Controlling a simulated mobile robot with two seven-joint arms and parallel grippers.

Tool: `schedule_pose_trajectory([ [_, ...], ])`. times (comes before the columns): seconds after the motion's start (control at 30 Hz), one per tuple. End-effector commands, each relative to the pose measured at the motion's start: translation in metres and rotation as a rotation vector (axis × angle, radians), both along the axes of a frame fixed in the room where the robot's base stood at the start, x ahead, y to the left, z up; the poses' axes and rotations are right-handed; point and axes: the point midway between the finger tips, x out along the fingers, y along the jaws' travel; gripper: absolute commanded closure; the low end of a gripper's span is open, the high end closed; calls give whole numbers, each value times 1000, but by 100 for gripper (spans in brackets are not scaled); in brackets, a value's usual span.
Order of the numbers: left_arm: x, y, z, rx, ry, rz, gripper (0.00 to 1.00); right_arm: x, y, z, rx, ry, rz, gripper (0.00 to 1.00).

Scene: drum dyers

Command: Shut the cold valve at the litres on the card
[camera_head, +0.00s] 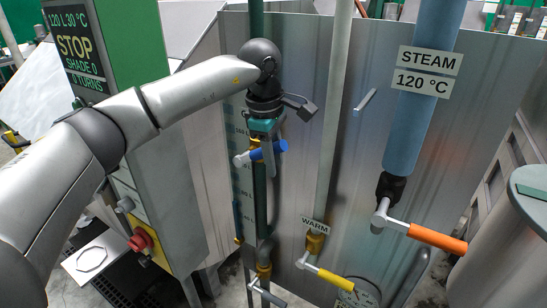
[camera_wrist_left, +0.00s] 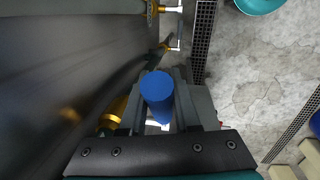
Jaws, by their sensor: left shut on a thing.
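The cold valve's blue handle (camera_head: 279,147) sits on a brass valve on a dark green pipe (camera_head: 260,200) at the tank's left front. My left gripper (camera_head: 267,150) is shut on this handle from above. In the left wrist view the round end of the blue handle (camera_wrist_left: 158,86) shows between the fingers (camera_wrist_left: 160,105). A black panel (camera_head: 75,45) on the green cabinet reads 120 L, 30 °C, STOP, SHADE 0, 0 TURNS. My right gripper is out of view.
A yellow handle (camera_head: 335,279) is below the WARM label (camera_head: 314,225). An orange handle (camera_head: 437,238) is below the blue STEAM 120 °C pipe (camera_head: 420,110). A red knob (camera_head: 140,240) is on the cabinet at lower left. A grey drum (camera_head: 505,260) stands at right.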

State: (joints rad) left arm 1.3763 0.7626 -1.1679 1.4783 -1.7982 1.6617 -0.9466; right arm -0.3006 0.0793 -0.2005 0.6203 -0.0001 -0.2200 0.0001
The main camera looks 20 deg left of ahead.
Motion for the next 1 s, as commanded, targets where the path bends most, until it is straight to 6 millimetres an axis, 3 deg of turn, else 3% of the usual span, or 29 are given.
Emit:
schedule_pose_trajectory([
  [0.03, 0, 0, 0, -1, 0, 0, 67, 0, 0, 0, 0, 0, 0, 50],
  [0.3, 0, 0, 0, -2, 0, 0, 39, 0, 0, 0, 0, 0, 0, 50],
  [0.63, 0, 1, 7, -2, -2, 1, 39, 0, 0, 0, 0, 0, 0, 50],
  [0.77, -3, 1, 26, -3, -4, 0, 39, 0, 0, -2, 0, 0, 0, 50],
  [1.0, -13, 4, 84, -3, -5, 0, 39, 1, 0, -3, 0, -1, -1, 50],
])
